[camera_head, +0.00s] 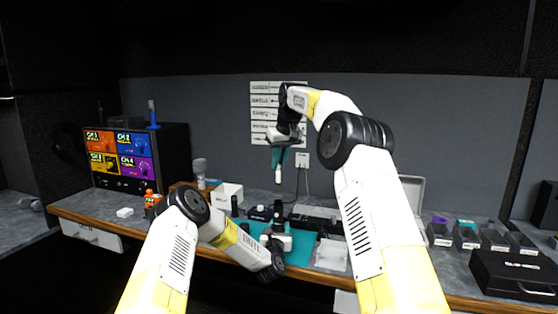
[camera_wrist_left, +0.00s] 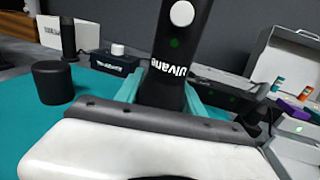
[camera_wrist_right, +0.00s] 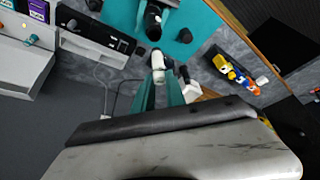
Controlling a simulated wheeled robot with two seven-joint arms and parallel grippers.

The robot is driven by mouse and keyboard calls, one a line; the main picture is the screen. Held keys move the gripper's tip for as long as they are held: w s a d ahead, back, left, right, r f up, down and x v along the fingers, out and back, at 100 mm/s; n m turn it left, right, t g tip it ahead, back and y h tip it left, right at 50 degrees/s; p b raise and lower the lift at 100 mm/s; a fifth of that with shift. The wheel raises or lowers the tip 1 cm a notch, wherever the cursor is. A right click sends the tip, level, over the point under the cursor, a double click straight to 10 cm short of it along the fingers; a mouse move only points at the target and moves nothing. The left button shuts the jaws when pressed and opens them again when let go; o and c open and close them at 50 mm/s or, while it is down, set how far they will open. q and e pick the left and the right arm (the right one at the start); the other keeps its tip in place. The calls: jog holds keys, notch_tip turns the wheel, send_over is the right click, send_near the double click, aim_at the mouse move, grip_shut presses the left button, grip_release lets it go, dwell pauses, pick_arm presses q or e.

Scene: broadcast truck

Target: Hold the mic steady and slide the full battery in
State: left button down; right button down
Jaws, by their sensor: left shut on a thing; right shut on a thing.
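The black mic (camera_wrist_left: 167,62), with white lettering and a white button, stands roughly upright between the teal fingers of my left gripper (camera_wrist_left: 162,95). In the head view my left gripper (camera_head: 277,236) is low over the teal mat (camera_head: 308,243), shut around the mic (camera_head: 279,214). My right gripper (camera_head: 279,160) is raised well above the mat, shut on a small white battery (camera_head: 278,176) pointing downward. In the right wrist view the battery (camera_wrist_right: 158,66) shows at the fingertips, and the mic (camera_wrist_right: 153,20) is below it, apart. The battery's charge marking is not readable.
A black cap-like cylinder (camera_wrist_left: 53,83) stands on the mat left of the mic, with a small black box (camera_wrist_left: 115,62) behind. A white charger unit (camera_wrist_right: 95,45) lies at the back. Several small bins (camera_head: 467,237) and a black case (camera_head: 513,274) are at the right.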

aim_at(279, 184)
jog(key=shift+f, duration=2.4)
jog(key=shift+f, duration=2.05)
jog(key=c, duration=1.3)
grip_release()
jog(key=v, duration=1.2)
pick_arm(q)
jog(key=c, duration=0.6)
grip_release()
